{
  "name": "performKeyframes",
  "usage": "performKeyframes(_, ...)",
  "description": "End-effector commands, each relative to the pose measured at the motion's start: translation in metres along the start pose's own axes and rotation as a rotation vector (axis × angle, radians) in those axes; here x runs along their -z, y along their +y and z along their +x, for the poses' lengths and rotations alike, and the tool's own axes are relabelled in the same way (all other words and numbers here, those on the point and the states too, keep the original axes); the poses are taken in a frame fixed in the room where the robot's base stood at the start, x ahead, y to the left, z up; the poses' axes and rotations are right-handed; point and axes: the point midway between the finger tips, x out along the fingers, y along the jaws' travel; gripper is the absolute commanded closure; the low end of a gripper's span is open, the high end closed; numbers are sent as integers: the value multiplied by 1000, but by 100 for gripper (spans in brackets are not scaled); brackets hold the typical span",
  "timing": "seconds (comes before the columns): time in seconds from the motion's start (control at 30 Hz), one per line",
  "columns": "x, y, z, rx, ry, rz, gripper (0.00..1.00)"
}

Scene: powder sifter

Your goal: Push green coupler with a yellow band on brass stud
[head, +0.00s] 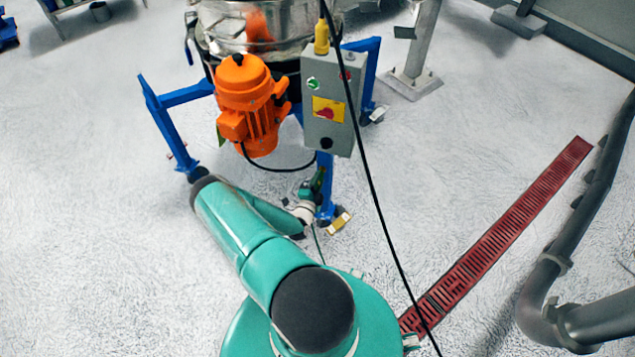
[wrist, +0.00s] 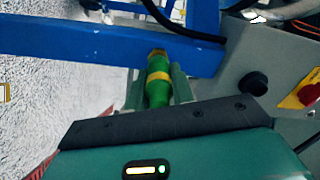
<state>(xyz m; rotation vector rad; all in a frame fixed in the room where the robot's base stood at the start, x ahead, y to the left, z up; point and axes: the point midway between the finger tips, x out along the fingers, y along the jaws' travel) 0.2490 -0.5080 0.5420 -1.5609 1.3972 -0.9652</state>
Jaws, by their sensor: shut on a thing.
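The green coupler (wrist: 158,92) with its yellow band (wrist: 158,76) stands between the two fingers of my gripper (wrist: 154,88) in the wrist view. The gripper is shut on it. A small brass-coloured piece (wrist: 157,52) shows at the coupler's far end, against the blue beam. I cannot tell whether it is the brass stud or part of the coupler, nor how far the two overlap. In the head view my gripper (head: 318,182) is small and partly hidden beside a blue leg, below the grey control box.
The sifter's blue frame (head: 161,122) carries an orange motor (head: 247,105) and the grey control box (head: 330,128). A black cable (head: 372,190) crosses the head view. A red floor grate (head: 500,235) and dark pipe lie right. Open floor is at left.

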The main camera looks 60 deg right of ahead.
Motion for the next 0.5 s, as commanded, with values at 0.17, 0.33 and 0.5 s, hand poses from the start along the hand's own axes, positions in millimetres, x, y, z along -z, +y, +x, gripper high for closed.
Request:
performKeyframes(0.17,0,0,2,0,0,0,100)
performKeyframes(0.33,0,0,5,-1,1,0,100)
performKeyframes(0.5,0,0,7,-1,1,0,100)
